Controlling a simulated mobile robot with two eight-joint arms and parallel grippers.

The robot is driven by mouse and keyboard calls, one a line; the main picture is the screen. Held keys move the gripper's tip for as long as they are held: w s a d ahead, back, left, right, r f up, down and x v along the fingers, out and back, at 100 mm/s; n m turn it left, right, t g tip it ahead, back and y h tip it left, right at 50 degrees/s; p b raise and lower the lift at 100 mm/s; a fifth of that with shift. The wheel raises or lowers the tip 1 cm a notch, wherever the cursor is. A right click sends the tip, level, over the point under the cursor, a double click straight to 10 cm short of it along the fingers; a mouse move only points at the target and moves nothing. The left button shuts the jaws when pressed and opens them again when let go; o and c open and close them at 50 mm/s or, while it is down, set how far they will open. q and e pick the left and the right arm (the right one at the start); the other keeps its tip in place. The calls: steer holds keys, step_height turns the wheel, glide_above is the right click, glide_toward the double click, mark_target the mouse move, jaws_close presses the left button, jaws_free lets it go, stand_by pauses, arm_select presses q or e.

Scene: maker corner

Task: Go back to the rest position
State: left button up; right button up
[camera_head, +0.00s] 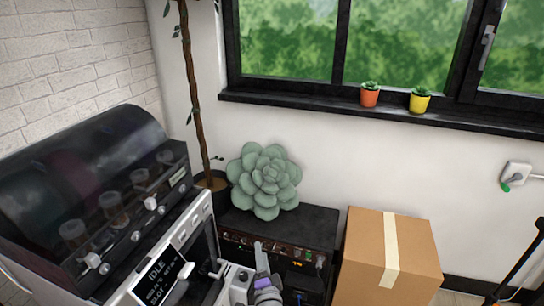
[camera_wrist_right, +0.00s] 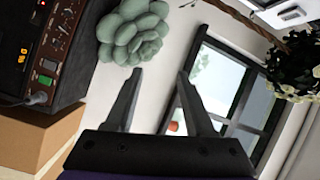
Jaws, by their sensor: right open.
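My right gripper (camera_head: 261,256) shows low in the middle of the head view, in front of the black equipment box and beside the machine with the display. In the right wrist view its two dark fingers (camera_wrist_right: 159,74) stand apart with nothing between them. Wall and window show beyond the fingers. My left gripper is not in view.
A black machine with a clear hood (camera_head: 85,180) and an "IDLE" display (camera_head: 162,283) fills the left. A green succulent (camera_head: 265,181) sits on the black box (camera_head: 318,229). A cardboard box (camera_head: 362,250) stands right. Two small pots, orange (camera_head: 369,98) and yellow (camera_head: 419,103), stand on the windowsill.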

steer(key=s+d+r+n+g+y+p, duration=0.2)
steer(key=s+d+r+n+g+p, duration=0.45)
steer(key=s+r, duration=0.5)
arm_select(q)
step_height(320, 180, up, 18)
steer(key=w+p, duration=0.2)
steer(key=p, duration=0.6)
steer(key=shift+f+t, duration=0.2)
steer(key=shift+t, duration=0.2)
arm_select(e)
steer(key=s+d+r+n+g+h, duration=0.2)
steer(key=s+d+n+g, duration=0.1)
steer(key=s+d, duration=0.4)
steer(key=s+d+r+n+g+h, duration=0.1)
steer(key=s+d+n+g+h, duration=0.1)
steer(key=s+d, duration=0.5)
steer(key=s+n+g, duration=0.1)
steer(key=s, duration=0.5)
steer(key=shift+s+d+r+h, duration=0.15)
steer(key=shift+r+h, duration=0.2)
steer(key=shift+h, duration=0.05)
